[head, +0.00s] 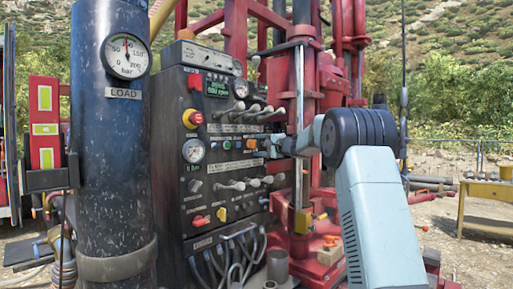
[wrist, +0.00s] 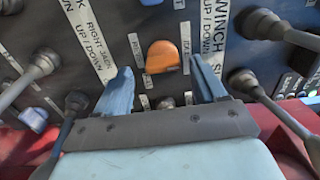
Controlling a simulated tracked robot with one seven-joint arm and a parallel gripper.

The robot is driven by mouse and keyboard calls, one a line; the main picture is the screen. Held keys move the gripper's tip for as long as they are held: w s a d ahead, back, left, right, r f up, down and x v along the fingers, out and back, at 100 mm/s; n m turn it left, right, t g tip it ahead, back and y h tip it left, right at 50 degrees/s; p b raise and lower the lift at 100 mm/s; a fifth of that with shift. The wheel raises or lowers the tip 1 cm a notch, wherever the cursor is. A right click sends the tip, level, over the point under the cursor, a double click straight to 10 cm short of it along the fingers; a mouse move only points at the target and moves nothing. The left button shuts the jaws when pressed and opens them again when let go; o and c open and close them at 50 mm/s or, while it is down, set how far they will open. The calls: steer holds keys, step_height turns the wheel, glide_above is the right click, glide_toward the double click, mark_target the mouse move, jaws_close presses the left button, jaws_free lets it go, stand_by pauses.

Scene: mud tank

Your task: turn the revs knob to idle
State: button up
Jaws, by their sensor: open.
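An orange knob (wrist: 162,56) sits on the dark panel between small white label strips too blurred to read. It appears to be the revs knob, and its pointing direction is not clear to me. My gripper (wrist: 160,68) is open, with one blue finger on each side of the knob and a gap at both sides. In the head view the orange knob (head: 251,144) is on the control panel (head: 172,120), just left of my gripper (head: 269,147), which faces the panel.
Levers with dark knobs (wrist: 75,101) stand out at both sides of my gripper in the wrist view. Lever rows (head: 250,113) lie above and below the knob. A black cylinder with a load gauge (head: 125,55) stands left. Red rig columns (head: 300,75) are close behind.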

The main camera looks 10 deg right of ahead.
steer(key=v, duration=1.1)
steer(key=shift+s+d, duration=0.2)
steer(key=shift+s, duration=0.15)
steer(key=shift+a, duration=0.1)
steer(key=s+a+f+n+g+h, duration=0.15)
steer(key=s+a, duration=0.25)
steer(key=s, duration=0.4)
steer(key=s+a+f+n+g, duration=0.25)
steer(key=s+a, duration=0.25)
steer(key=s, duration=0.3)
steer(key=s+a+f+n+g+h, duration=0.1)
steer(key=s+a+f+n+g, duration=0.2)
steer(key=s, duration=0.5)
steer(key=s+d+f+n+g+h, duration=0.1)
steer(key=s+f+h, duration=0.3)
steer(key=s, duration=1)
steer(key=s+d+f+n+g+h, duration=0.1)
steer(key=s+f+h, duration=0.3)
steer(key=s+f, duration=0.5)
steer(key=s+d+n, duration=0.1)
steer(key=s, duration=0.4)
steer(key=shift+s+d+f+n, duration=0.3)
steer(key=shift+f, duration=0.05)
